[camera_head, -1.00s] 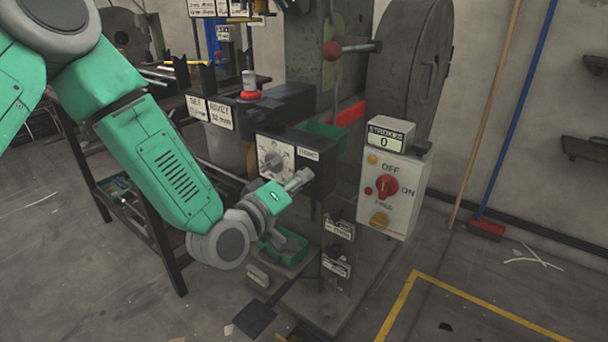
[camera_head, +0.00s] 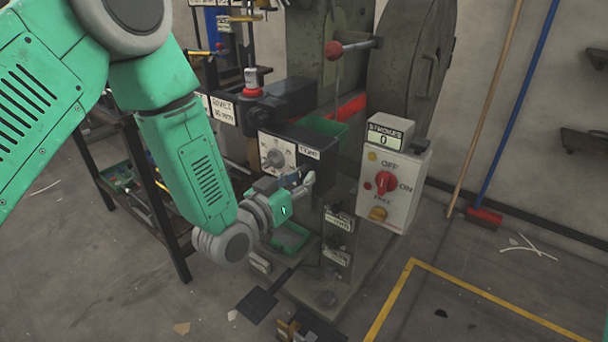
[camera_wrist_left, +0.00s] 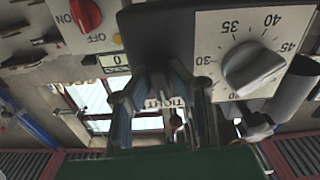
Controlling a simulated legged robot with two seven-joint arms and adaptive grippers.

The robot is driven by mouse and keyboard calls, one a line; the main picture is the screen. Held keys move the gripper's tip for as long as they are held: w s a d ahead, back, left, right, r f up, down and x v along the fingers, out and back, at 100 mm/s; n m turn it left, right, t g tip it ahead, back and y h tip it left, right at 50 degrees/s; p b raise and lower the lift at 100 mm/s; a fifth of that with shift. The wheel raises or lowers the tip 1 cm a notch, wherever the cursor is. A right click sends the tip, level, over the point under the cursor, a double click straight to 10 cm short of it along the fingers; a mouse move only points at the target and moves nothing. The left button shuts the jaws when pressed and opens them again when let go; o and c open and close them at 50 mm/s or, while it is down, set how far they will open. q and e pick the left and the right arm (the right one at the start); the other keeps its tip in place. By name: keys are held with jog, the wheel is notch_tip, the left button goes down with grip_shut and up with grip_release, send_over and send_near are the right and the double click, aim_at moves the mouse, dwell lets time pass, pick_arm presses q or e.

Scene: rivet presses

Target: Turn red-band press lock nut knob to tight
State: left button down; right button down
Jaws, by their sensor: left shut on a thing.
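The red-band press has a black block (camera_head: 318,171) at its front and a red ring (camera_head: 250,92) around its ram. A white dial plate with a grey pointer knob (camera_head: 274,158) is on the block, and a small label (camera_head: 308,152) sits beside it. My left gripper (camera_head: 303,183) is at the block, below that label. In the left wrist view, upside down, my left gripper's fingers (camera_wrist_left: 165,88) flank a label reading TIGHT (camera_wrist_left: 165,103). The dial's grey knob (camera_wrist_left: 253,69) is to the right, apart from them. The lock nut knob between the fingers is mostly hidden. My right gripper is out of view.
A white switch box (camera_head: 394,190) with a red knob and a counter reading 0 stands right of the block. A green bin (camera_head: 290,238) is below my gripper. A dark workbench leg (camera_head: 172,230) is behind my left arm.

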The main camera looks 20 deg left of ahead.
pick_arm(q)
jog(key=shift+a+m, duration=0.15)
jog(key=shift+m, duration=0.35)
jog(key=c, duration=1.5)
grip_release()
jog(key=shift+r, duration=0.1)
jog(key=shift+c, duration=0.2)
jog(key=shift+s+a, duration=0.15)
jog(key=shift+s, duration=0.4)
jog(key=v, duration=1.1)
